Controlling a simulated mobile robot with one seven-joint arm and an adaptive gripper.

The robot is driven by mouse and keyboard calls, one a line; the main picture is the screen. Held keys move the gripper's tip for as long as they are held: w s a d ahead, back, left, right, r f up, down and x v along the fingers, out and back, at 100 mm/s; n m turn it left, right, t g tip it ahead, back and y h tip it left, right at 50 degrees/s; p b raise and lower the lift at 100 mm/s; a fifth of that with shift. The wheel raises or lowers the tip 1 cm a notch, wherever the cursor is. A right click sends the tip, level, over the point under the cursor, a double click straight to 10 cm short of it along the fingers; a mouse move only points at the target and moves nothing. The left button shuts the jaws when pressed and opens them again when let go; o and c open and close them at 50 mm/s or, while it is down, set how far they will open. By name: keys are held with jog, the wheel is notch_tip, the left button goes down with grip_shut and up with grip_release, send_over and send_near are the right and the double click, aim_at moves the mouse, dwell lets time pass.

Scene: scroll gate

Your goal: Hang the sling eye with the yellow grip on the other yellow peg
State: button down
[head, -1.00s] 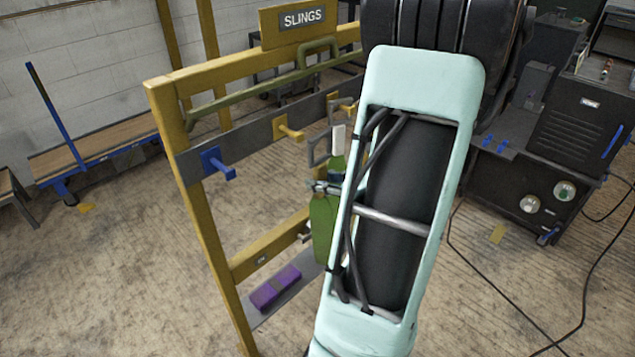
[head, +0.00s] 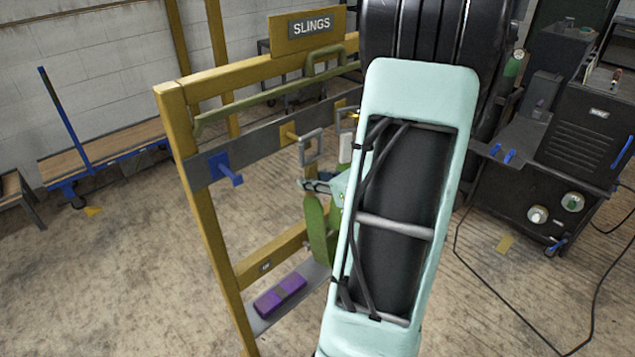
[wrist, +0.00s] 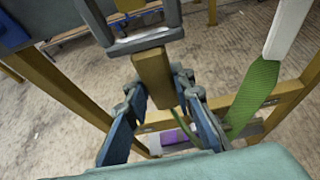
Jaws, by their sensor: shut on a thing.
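The sling eye (wrist: 137,40) is a grey squarish ring above a yellow grip (wrist: 153,78). My gripper (wrist: 158,95) is shut on the yellow grip, seen in the wrist view. In the head view the eye (head: 311,147) is just right of the nearer yellow peg (head: 289,133); whether they touch cannot be told. The farther yellow peg (head: 346,113) is partly hidden. A white grip (head: 345,149) hangs below it, joined to a green sling (wrist: 252,92). My gripper (head: 322,186) is partly hidden by my arm in the head view.
A blue peg (head: 228,170) sits left of the yellow pegs on the grey rail (head: 262,143) of the yellow frame (head: 205,215). A purple block (head: 280,296) lies on the low shelf. A dark machine (head: 560,160) stands at right.

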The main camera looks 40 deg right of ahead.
jog(key=shift+w+r+b+x, duration=0.15)
jog(key=shift+b+x, duration=0.1)
jog(key=shift+x, duration=0.6)
jog(key=shift+r+b+x, duration=0.2)
jog(key=shift+b+x, duration=0.05)
jog(key=shift+x, duration=0.6)
jog(key=shift+w+r+b+x, duration=0.15)
jog(key=shift+b+x, duration=0.1)
jog(key=shift+x, duration=0.6)
jog(key=c, duration=1.6)
grip_release()
jog(key=shift+o, duration=0.3)
jog(key=shift+f, duration=0.1)
jog(key=shift+o, duration=1.1)
jog(key=shift+f, duration=0.1)
